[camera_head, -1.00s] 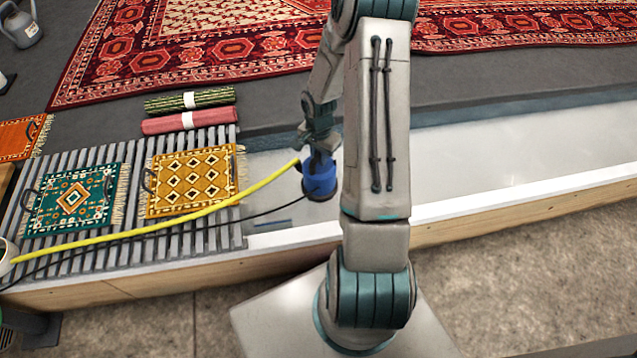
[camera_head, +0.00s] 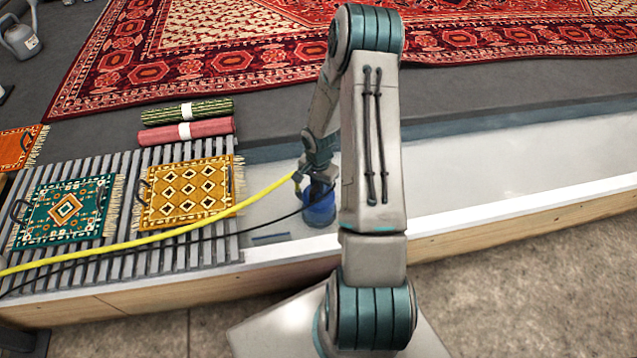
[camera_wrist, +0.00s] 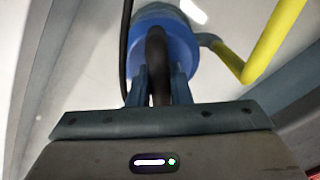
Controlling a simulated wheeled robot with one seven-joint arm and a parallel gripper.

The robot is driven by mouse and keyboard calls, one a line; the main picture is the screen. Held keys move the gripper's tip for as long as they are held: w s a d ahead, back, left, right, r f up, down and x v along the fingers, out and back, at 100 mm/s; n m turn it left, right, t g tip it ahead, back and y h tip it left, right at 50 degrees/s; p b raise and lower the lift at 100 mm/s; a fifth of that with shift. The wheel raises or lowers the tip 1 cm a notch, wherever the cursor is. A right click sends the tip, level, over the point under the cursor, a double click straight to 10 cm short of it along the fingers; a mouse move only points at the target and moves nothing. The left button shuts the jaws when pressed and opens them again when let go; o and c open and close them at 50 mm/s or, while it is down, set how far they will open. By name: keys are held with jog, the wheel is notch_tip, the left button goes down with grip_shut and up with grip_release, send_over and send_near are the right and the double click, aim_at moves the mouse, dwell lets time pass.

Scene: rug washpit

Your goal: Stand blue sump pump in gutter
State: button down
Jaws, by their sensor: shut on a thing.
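The blue sump pump (camera_head: 320,213) is upright in the pale gutter (camera_head: 480,165), just right of the slatted rack; I cannot tell whether its base touches the gutter floor. My gripper (camera_head: 318,180) is above it and shut on its dark handle. In the wrist view, my gripper's fingers (camera_wrist: 160,88) close around the handle, with the blue pump (camera_wrist: 170,32) beyond. A yellow hose (camera_head: 245,205) and a black cable (camera_head: 245,229) run from the pump to the left.
A slatted rack (camera_head: 140,256) with a green rug (camera_head: 66,210) and a yellow rug (camera_head: 188,192) stands left of the pump. Rolled rugs (camera_head: 186,122) lie behind. A large red rug (camera_head: 220,50) covers the back. The gutter's right stretch is clear.

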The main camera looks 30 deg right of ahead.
jog(key=c, duration=1.8)
grip_release()
jog(key=shift+f, duration=0.15)
jog(key=o, duration=0.5)
jog(key=shift+c, duration=0.2)
jog(key=s+a+r+n+h+p, duration=0.1)
jog(key=s+a+r+n+p, duration=0.15)
jog(key=r, duration=1.15)
jog(key=s+a+r+n+p, duration=0.2)
jog(key=s+a+r+n, duration=0.15)
jog(key=r, duration=1.05)
jog(key=s+a+r+n+t+y, duration=0.1)
jog(key=s+a+r+n, duration=0.5)
jog(key=s, duration=0.6)
notch_tip(320, 180, up, 3)
jog(key=shift+s+a+f, duration=0.15)
jog(key=shift+s+a, duration=0.2)
jog(key=shift+a, duration=0.8)
